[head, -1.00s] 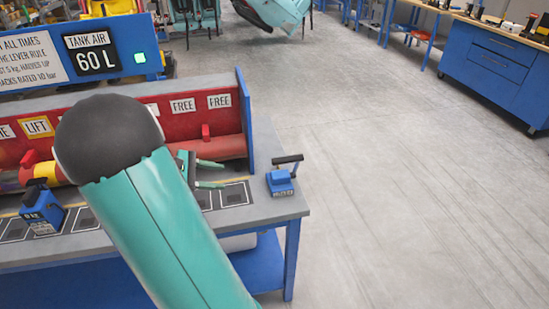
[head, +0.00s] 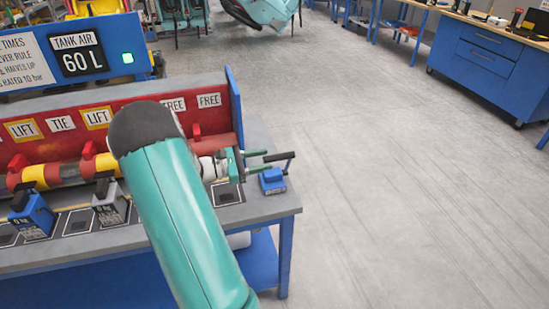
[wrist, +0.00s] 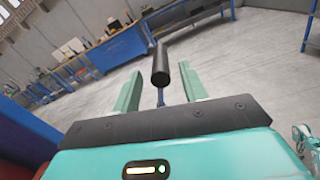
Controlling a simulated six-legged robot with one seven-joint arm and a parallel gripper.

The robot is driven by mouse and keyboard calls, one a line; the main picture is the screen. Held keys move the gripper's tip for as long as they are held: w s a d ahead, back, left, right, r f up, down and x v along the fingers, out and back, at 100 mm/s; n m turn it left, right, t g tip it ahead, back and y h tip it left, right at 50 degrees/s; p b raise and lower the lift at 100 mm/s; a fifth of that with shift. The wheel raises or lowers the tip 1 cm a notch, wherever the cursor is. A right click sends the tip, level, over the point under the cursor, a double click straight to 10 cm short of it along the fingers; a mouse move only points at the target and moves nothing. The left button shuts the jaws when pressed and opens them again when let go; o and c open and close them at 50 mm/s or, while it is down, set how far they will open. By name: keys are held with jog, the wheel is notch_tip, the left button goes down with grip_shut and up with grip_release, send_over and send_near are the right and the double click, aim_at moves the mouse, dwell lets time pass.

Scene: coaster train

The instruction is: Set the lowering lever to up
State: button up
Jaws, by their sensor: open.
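The lowering lever is a blue box (head: 272,181) with a black handle (head: 279,156) at the right end of the bench. In the wrist view its black handle (wrist: 160,66) points toward me, between the two green fingers and ahead of the palm. My gripper (head: 257,160) is open, with its fingers pointing right at the lever in the head view. In the wrist view my gripper (wrist: 160,92) has a clear gap on both sides of the handle. I cannot tell the lever's exact setting. My arm hides part of the bench.
A red rack (head: 60,138) with labels such as LIFT, TIE and FREE runs along the bench, ending in a blue panel (head: 234,105). Blue and grey jacks (head: 32,214) stand on the bench's front. The floor (head: 400,200) to the right is clear.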

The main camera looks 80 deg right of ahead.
aim_at(289, 155)
jog(key=shift+x, duration=2.2)
grip_shut()
